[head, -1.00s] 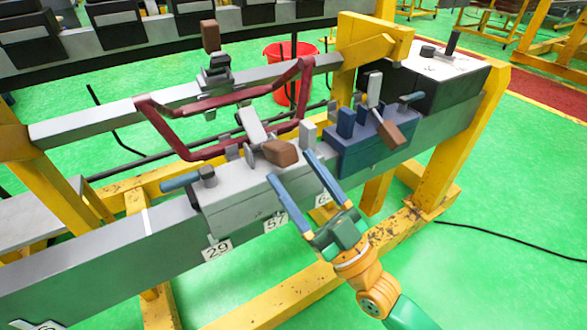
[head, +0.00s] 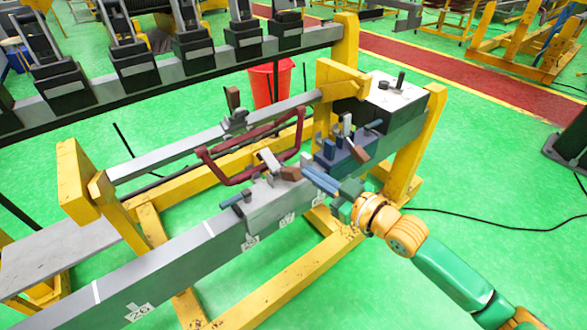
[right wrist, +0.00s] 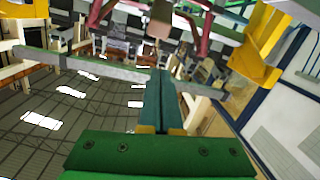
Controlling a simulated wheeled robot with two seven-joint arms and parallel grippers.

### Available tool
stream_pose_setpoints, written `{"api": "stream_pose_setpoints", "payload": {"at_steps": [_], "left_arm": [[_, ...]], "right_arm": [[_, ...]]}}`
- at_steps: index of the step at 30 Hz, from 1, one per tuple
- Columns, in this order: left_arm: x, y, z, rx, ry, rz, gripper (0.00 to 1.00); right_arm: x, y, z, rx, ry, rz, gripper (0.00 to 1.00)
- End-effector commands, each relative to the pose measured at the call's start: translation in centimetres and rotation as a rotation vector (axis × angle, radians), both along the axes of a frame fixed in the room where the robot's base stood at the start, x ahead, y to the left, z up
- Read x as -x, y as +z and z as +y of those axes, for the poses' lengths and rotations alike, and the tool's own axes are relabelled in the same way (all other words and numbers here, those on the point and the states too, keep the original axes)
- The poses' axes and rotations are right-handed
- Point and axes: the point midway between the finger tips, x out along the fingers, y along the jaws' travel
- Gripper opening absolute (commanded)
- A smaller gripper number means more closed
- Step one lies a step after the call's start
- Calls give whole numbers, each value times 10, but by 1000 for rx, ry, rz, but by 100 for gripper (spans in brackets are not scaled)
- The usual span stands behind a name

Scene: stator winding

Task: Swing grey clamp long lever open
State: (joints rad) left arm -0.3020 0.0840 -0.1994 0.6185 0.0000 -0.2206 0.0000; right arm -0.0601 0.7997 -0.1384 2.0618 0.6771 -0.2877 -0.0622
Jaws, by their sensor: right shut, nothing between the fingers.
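The grey clamp (head: 266,208) sits on the long grey beam. Its lever has a pale plate (head: 269,160) and a brown grip (head: 290,174) that points to the front right. A smaller blue-handled lever (head: 235,199) lies at the clamp's left end. My right gripper (head: 306,173) is shut and empty, its blue fingers together, with the tips just right of the brown grip. I cannot tell if they touch it. In the right wrist view the shut fingers (right wrist: 161,75) point up toward a brown block (right wrist: 160,20), probably that grip. My left gripper is not in view.
A dark red coil (head: 232,180) stands behind the clamp. A blue clamp (head: 340,160) with its own brown-gripped lever is close right of my fingers. A yellow frame (head: 410,150) carries the beam's right end. A red bucket (head: 268,85) is behind. Free room lies in front.

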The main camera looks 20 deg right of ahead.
Motion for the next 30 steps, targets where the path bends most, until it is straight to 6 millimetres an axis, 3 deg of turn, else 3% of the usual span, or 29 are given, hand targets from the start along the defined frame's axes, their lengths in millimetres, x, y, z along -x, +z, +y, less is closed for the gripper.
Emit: {"api": "stream_pose_setpoints", "payload": {"at_steps": [10, 13, 18, 30], "left_arm": [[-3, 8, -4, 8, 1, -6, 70], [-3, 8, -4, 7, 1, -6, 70], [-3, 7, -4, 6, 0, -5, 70], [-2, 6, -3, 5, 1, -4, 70]], "right_arm": [[-70, -5, 31, -2, 1, -6, 0], [-64, -24, 25, 5, 1, 1, 0], [-58, -40, 19, 2, 1, -2, 0], [-56, -43, 18, 0, 2, -4, 0]]}}
